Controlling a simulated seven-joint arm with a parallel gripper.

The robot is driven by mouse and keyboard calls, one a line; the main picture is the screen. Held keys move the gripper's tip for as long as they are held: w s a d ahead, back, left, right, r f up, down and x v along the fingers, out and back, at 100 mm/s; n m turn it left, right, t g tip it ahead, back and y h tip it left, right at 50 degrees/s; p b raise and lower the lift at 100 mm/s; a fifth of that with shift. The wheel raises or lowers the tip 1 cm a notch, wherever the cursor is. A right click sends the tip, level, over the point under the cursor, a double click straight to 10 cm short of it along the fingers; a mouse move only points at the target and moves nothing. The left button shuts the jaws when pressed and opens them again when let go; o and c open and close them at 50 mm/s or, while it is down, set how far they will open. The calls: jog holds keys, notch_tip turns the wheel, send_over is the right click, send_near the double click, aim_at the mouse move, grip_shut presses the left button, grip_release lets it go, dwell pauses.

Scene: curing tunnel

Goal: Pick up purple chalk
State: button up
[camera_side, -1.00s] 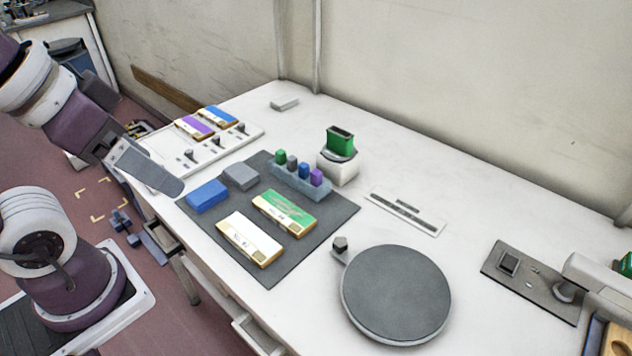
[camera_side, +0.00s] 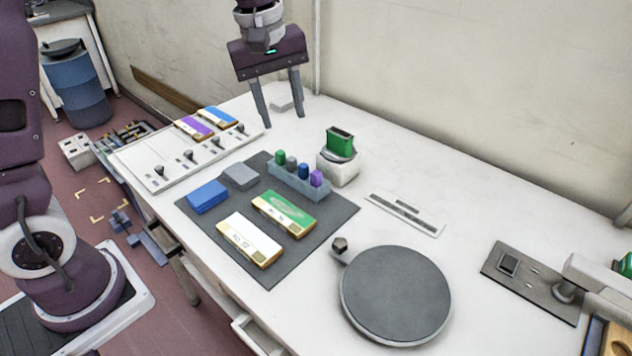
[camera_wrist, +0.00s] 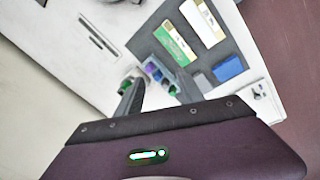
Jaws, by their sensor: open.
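The purple chalk (camera_side: 316,178) stands upright at the right end of a small grey-blue holder (camera_side: 285,184), in a row with a blue, a grey and a green chalk. The holder sits at the back edge of a dark mat on the white table. In the wrist view the purple chalk (camera_wrist: 151,68) shows small beyond the gripper, at the far end of the row. My gripper (camera_side: 284,120) is open and empty, its two fingers pointing down. It is raised behind and above the holder, apart from it, over the back of the table.
A white block holding a green piece (camera_side: 340,142) stands close right of the holder. Blue (camera_side: 207,196) and grey blocks and two labelled boxes (camera_side: 250,239) lie on the mat (camera_side: 325,218). A slider panel (camera_side: 143,168) is left, a round grey turntable (camera_side: 396,293) right.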

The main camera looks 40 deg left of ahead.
aim_at(316, 172)
jog(key=w+f+n, duration=0.2)
jog(key=w+f, duration=0.1)
jog(key=f, duration=0.3)
jog(key=w+f+n+g, duration=0.1)
jog(key=w+f+n, duration=0.1)
jog(key=f, duration=0.5)
jog(key=w+a+f+n, duration=0.1)
jog(key=w+f, duration=0.4)
jog(key=f, duration=0.2)
jog(key=shift+n+g, duration=0.4)
grip_shut()
